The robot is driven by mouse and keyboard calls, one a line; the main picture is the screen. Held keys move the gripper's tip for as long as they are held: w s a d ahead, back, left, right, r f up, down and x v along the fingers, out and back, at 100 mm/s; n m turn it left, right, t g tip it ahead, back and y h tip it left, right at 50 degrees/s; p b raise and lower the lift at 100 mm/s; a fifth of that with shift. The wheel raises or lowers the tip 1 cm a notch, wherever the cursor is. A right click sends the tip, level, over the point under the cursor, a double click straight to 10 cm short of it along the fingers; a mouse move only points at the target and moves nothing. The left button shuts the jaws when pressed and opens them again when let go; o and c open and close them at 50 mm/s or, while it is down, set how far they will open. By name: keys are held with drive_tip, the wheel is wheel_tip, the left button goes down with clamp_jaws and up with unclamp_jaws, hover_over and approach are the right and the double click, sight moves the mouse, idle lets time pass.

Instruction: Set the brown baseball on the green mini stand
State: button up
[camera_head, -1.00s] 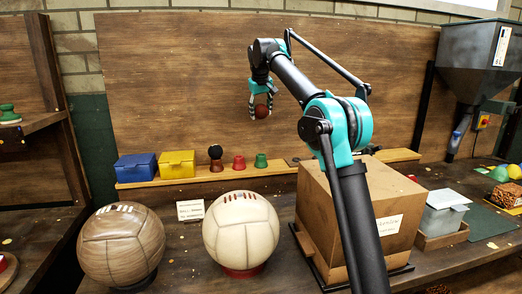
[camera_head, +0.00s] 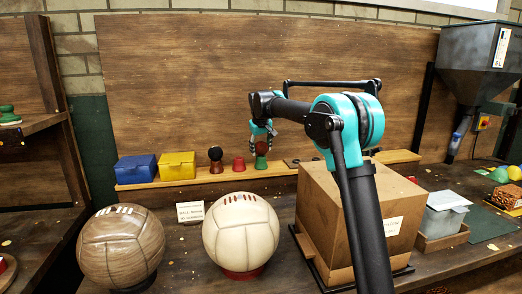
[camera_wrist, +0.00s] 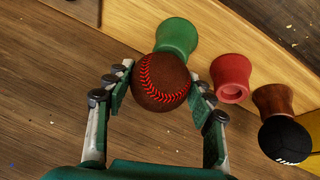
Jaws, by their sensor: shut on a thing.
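The brown baseball (camera_wrist: 160,82) with red stitching is between the fingers of my gripper (camera_wrist: 160,95) in the wrist view. In the head view the ball (camera_head: 262,148) shows below my gripper (camera_head: 262,137), right above the green mini stand (camera_head: 261,162). In the wrist view the green stand (camera_wrist: 177,36) shows just beyond the ball, which hides part of it. My gripper is shut on the ball. I cannot tell whether the ball touches the stand.
A red stand (camera_head: 239,163) is beside the green one on the wooden shelf (camera_head: 210,175). A brown stand (camera_head: 216,166) with a dark ball (camera_head: 215,152) is left of it. Yellow (camera_head: 177,165) and blue (camera_head: 136,168) boxes are farther left. A large cardboard box (camera_head: 345,220) stands in front, at right.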

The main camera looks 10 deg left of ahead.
drive_tip(key=shift+f, duration=0.25)
drive_tip(key=o, duration=1.2)
drive_tip(key=shift+f, duration=0.1)
drive_tip(key=v, duration=1.2)
